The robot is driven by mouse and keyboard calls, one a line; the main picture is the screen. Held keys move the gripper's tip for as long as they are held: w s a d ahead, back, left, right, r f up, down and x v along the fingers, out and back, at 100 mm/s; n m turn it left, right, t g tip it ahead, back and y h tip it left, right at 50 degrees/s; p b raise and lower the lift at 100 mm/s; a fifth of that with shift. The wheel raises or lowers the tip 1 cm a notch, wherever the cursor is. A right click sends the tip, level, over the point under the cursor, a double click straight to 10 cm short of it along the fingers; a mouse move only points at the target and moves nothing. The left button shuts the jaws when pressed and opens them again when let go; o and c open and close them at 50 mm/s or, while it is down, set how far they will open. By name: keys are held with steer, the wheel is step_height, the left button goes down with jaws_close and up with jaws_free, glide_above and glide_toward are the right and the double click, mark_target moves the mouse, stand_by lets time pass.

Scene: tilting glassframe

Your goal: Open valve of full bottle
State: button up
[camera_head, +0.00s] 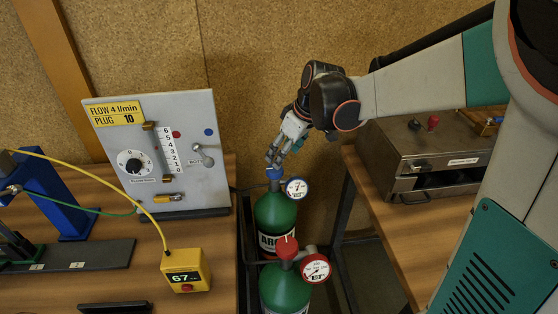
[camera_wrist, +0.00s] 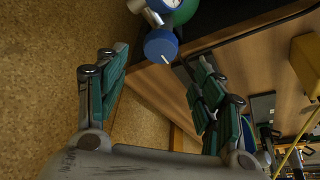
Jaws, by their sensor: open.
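Two green gas bottles stand in the gap between the tables in the head view. The rear bottle (camera_head: 276,213) has a blue valve knob (camera_head: 274,173) and a blue-marked gauge (camera_head: 296,188). The front bottle (camera_head: 284,288) has a red valve knob (camera_head: 287,248) and a red-marked gauge (camera_head: 315,268). The gauge needles are too small to read. My gripper (camera_head: 273,160) is open just above the blue knob. In the wrist view, the blue knob (camera_wrist: 160,45) lies ahead, between the lines of the two open fingers (camera_wrist: 162,58).
A panel (camera_head: 180,190) with a dial and flow tube stands on the left table, beside a yellow meter (camera_head: 186,271) with cables. A metal box (camera_head: 425,155) is on the right table. A cork wall (camera_head: 255,60) is close behind.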

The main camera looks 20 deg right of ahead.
steer(key=shift+v, duration=2.2)
steer(key=s+a+m+t+h, duration=0.1)
steer(key=s+m, duration=0.2)
steer(key=s, duration=0.8)
steer(key=s+a+m+t+h, duration=0.1)
steer(key=s+m, duration=0.3)
steer(key=s, duration=0.6)
steer(key=shift+s+a+t+h, duration=0.3)
steer(key=shift+s+a+t, duration=0.1)
steer(key=shift+t, duration=0.4)
